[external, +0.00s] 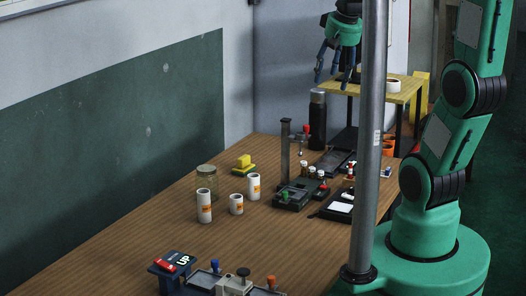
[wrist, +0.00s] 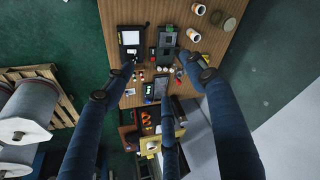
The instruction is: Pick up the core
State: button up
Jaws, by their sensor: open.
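My gripper (external: 332,78) hangs high above the far end of the wooden table, fingers spread and pointing down. In the wrist view its blue fingers (wrist: 160,75) are apart, with nothing held between them. In the wrist view, a small pale thing on a yellow surface (wrist: 153,147) shows near the lower fingers, too small to make out.
A grey pole (external: 370,150) stands in front of the table. On the wooden table (external: 130,240) are white labelled cylinders (external: 204,207), a glass jar (external: 207,181), a yellow block (external: 243,164), a black flask (external: 317,120) and a post device (external: 285,150). Large reels (wrist: 28,108) stand at left.

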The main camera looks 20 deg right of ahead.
jog(key=w+a+f+g, duration=0.1)
jog(key=w+a+f, duration=0.4)
jog(key=w+a, duration=0.35)
jog(key=g+p, duration=0.1)
jog(key=g, duration=0.2)
send_near(204, 195)
jog(key=w+f, duration=0.2)
jog(key=shift+w+a+n+h, duration=0.1)
jog(key=shift+n+h, duration=0.2)
jog(key=shift+f, duration=0.1)
jog(key=shift+f+b, duration=0.6)
jog(key=shift+f, duration=3.65)
jog(key=shift+f, duration=0.15)
